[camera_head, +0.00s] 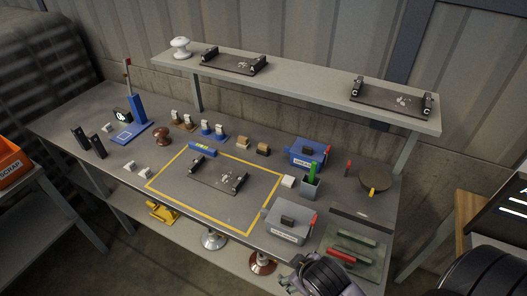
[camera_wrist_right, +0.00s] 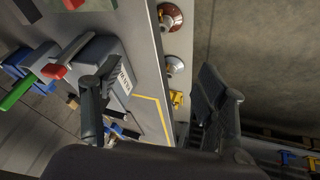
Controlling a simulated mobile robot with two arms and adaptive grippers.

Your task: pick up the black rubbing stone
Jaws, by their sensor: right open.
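I cannot single out the black rubbing stone with certainty. Small dark blocks that could be it are a dark-and-tan block (camera_head: 263,149) behind the yellow-taped square, and a dark block (camera_head: 287,222) on the grey box (camera_head: 283,234). Two black upright blocks (camera_head: 89,142) stand at the bench's left end. My right gripper (camera_wrist_right: 155,100) is open and empty, its fingers apart above the bench's front edge; the grey box shows beyond one finger. In the head view its arm is at the bottom, right of centre. My left gripper is not in view.
A blue box (camera_head: 305,156), a holder with a green-handled tool (camera_head: 312,182) and a round brown disc (camera_head: 375,180) crowd the right end. A green mat (camera_head: 372,268) holds a red bar (camera_head: 341,256). A raised shelf (camera_head: 300,84) runs along the back. Fixture plate (camera_head: 210,184) sits inside the tape.

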